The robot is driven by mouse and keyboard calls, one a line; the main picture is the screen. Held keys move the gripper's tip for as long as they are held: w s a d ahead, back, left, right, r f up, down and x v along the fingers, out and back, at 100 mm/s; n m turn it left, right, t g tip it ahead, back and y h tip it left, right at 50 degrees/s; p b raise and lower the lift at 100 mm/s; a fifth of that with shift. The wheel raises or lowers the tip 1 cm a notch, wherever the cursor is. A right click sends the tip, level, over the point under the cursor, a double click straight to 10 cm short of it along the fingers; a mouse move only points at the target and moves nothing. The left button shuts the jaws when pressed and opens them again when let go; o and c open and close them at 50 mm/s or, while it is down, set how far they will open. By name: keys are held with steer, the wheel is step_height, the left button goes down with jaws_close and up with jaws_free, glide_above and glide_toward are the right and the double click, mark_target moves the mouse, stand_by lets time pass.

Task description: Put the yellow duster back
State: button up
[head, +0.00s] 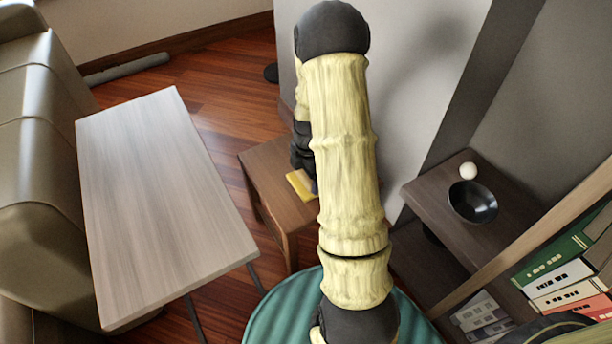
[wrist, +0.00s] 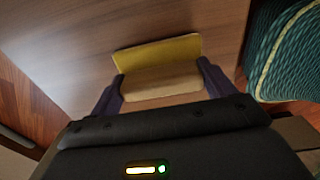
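The yellow duster (wrist: 160,55) has a yellow pad and a pale wooden back. It lies between the two dark fingers of my gripper (wrist: 162,72) in the wrist view, with no clear gap at either side. In the head view the duster (head: 300,184) shows as a yellow patch at the top of a small wooden side table (head: 265,160). My gripper (head: 303,155) points down there, partly hidden behind my arm. Whether the duster rests on the tabletop or is just above it is hard to tell.
A long pale table (head: 160,190) stands left beside a sofa (head: 35,130). A dark shelf unit (head: 430,190) at right bears a black bowl (head: 473,201) and a white ball (head: 468,171). Binders (head: 565,280) fill the lower right. A green ribbed round item (head: 275,318) is near my arm.

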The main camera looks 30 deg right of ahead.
steer(key=o, duration=0.3)
steer(key=r+p, duration=0.5)
steer(key=r, duration=0.7)
steer(key=shift+d, duration=0.2)
steer(key=shift+s, duration=0.1)
steer(key=s+a+r+m, duration=0.3)
steer(key=s+a+m, duration=0.1)
steer(key=m, duration=0.2)
steer(key=s+a+r+m+t, duration=0.1)
steer(key=s+a+r+m, duration=0.2)
steer(key=s+a+m, duration=0.1)
steer(key=s+a+r+m+t, duration=0.1)
steer(key=s+a+r+m, duration=0.2)
steer(key=a+m, duration=0.3)
steer(key=shift+s+a+m, duration=0.15)
steer(key=shift+s+m, duration=0.5)
steer(key=shift+m, duration=0.65)
